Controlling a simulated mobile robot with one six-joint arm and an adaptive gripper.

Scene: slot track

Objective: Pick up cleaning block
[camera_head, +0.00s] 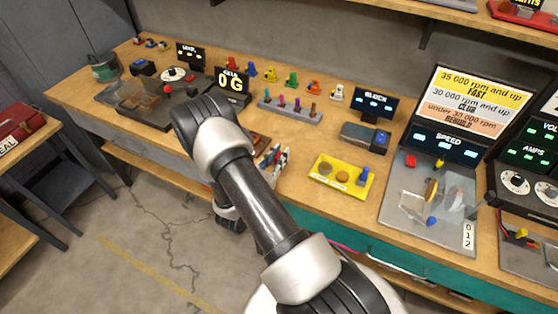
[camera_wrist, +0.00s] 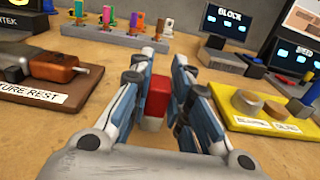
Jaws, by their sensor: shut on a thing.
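A small block, red on top with a pale lower part, shows between the fingers in the wrist view (camera_wrist: 157,97); I take it for the cleaning block. My gripper (camera_wrist: 162,66) is shut on it, with a blue-and-white finger on each side. The fingers hide the block's sides, and I cannot tell whether it touches the bench. In the head view my gripper (camera_head: 273,158) is over the wooden bench, left of the yellow tray (camera_head: 318,182), and my arm partly covers it. The block is not clearly visible there.
The yellow tray (camera_wrist: 240,123) with round pads and a blue piece is close on the right. A brown part on a "...TURE REST" plate (camera_wrist: 45,98) lies left. Behind stand a rack of coloured tools (camera_head: 290,110) and the "BLOCK" display (camera_head: 373,104). Bare bench lies between.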

